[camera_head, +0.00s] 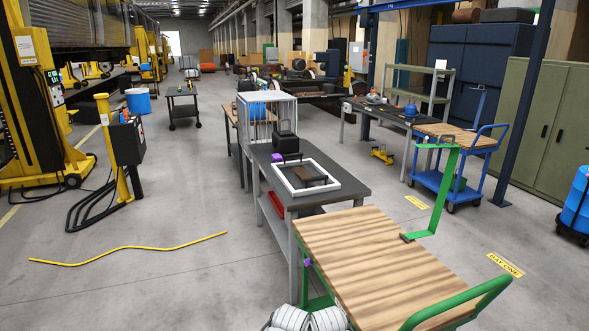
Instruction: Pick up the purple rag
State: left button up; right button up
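A small purple patch (277,157), which looks like a folded rag, lies on the dark top of the grey workbench (352,188). Neither of my grippers can be made out in this view.
A white frame (306,177) and a black case (286,142) share the bench top. A green cart with a wooden deck (385,255) stands in front of the bench, with pale coiled rolls (308,319) beside it. A yellow hose (125,248) lies on otherwise open floor left.

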aim_at(276, 157)
jog(key=i+j+u, duration=0.8)
jog(key=u, duration=0.25)
jog(key=i, duration=0.7)
jog(key=i+j+z, duration=0.15)
jog(key=i, duration=0.5)
jog(key=i+j+z, duration=0.1)
jog(key=i+z, duration=0.15)
jog(key=i, duration=1.55)
jog(key=i+z, duration=0.25)
jog(key=i, duration=0.25)
jog(key=i+j+z, duration=0.3)
jog(key=i, duration=0.2)
jog(key=i+z, duration=0.2)
jog(key=z, duration=0.2)
jog(key=i+z, duration=0.2)
jog(key=z, duration=0.2)
jog(key=i+j+z, duration=0.15)
jog(key=z, duration=0.3)
jog(key=i+j+z, duration=0.15)
jog(key=z, duration=0.25)
jog(key=i+j+z, duration=0.15)
jog(key=z, duration=0.15)
jog(key=i+j+z, duration=0.15)
jog(key=z, duration=0.15)
